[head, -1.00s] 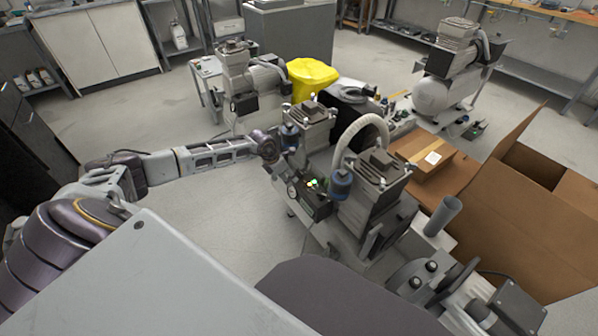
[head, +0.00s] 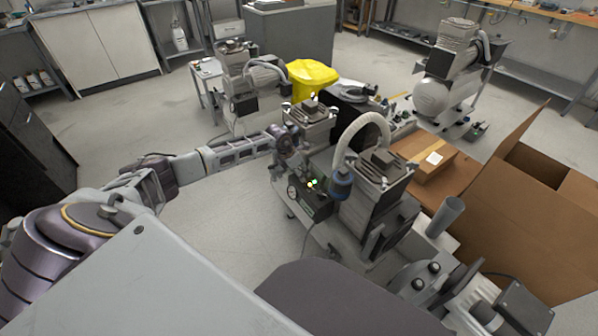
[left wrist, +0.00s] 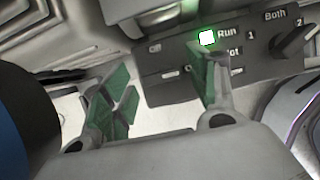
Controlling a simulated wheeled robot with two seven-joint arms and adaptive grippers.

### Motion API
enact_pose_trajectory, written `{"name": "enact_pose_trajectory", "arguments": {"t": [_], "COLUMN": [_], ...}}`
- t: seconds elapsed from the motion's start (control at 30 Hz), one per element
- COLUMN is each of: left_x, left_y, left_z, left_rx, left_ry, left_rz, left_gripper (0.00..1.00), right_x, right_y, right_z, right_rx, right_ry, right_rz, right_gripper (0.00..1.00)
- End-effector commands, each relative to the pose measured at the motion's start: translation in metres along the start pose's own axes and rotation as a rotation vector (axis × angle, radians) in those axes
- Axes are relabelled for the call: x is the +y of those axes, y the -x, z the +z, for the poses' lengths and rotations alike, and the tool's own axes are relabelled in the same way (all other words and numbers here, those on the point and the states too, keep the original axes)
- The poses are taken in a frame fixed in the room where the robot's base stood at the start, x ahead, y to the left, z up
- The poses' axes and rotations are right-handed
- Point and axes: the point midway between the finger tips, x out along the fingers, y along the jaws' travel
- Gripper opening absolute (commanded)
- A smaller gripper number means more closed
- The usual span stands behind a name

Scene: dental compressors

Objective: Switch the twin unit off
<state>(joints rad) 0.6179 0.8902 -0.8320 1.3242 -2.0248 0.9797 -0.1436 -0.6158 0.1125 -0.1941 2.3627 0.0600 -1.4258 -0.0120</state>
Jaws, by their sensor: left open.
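The twin unit (head: 372,205) stands in the middle of the head view, a grey compressor with two motor heads and a pale curved hose. Its dark control panel (head: 312,200) faces me, with a gauge and small lit lamps. In the left wrist view the panel (left wrist: 180,85) shows a lit green lamp (left wrist: 206,38) beside "Run" and a black selector knob (left wrist: 292,42) near "Both", "1" and "2". My left gripper (left wrist: 160,100) is open and empty; its right finger overlaps the panel below the lamp. In the head view it is partly hidden beside the near-left motor head.
A large open cardboard box (head: 520,215) stands right of the unit. Other compressors stand at back left (head: 250,85) and back right (head: 452,75). Floor is clear left of the unit.

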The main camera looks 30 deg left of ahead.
Motion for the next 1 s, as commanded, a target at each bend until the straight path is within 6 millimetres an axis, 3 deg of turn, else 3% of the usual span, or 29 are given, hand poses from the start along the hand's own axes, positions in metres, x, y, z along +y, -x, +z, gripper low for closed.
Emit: {"name": "enact_pose_trajectory", "arguments": {"t": [0.23,0.6,1.0], "left_x": [0.0,0.0,-0.0001], "left_y": [0.0002,0.0002,0.0011], "left_z": [0.0005,0.0004,0.0006], "left_rx": [-0.001,-0.001,-0.001], "left_ry": [0.0,-0.001,0.028], "left_rz": [0.0,0.0,0.013], "left_gripper": [0.59,0.13,0.13], "right_x": [-0.0004,-0.0004,0.0001], "right_y": [-0.0005,-0.002,-0.0018], "right_z": [0.0009,0.0023,0.0029], "right_rx": [-0.003,-0.006,-0.012], "right_ry": [0.0,0.0,0.0], "right_rz": [-0.001,-0.001,0.001], "right_gripper": [0.4,0.4,0.4]}}
